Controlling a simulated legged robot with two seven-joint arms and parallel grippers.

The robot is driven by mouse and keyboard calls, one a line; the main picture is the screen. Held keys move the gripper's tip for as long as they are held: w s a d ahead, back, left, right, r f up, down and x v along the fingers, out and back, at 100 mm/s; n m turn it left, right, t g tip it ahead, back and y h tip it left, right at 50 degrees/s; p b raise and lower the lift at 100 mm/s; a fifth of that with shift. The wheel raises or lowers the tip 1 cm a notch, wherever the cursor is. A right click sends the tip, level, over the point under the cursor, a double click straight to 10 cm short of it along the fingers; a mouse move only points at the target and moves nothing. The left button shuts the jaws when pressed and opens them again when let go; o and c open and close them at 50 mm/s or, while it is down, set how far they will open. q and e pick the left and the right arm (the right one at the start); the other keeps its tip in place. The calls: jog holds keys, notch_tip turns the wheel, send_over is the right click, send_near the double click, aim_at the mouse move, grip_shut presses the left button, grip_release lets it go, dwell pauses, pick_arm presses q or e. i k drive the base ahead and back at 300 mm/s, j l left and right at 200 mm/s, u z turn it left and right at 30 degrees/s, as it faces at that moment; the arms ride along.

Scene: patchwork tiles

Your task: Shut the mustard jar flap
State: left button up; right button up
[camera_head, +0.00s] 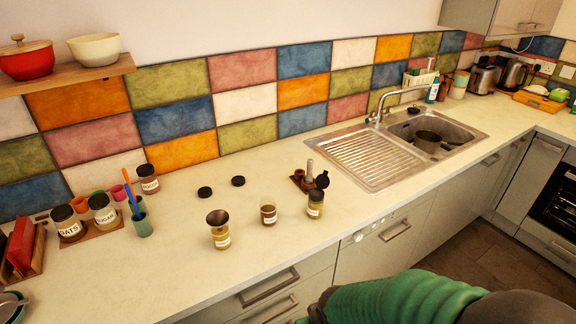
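The small jar (316,205) with yellowish-brown contents and a pale label stands upright on the counter, left of the sink; I take it as the mustard jar, but its label is too small to read. My green arm lies across the bottom right, well in front of the counter. A dark part at its left end, low in the picture, may be my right gripper, but no fingertips are clear. My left gripper is not in view.
A jar with a dark funnel (219,225) and an open jar (268,214) stand to the left. Two black lids lie farther back. The sink (440,126) is to the right. The counter's front strip is clear.

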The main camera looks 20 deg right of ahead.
aim_at(322, 181)
jog(key=l+u, duration=0.6)
jog(key=u, duration=0.2)
jog(key=l+u, duration=0.6)
jog(key=u, duration=0.25)
jog(key=k+l+u, duration=0.1)
jog(key=u, duration=0.3)
jog(key=k+l, duration=0.05)
jog(key=l, duration=0.05)
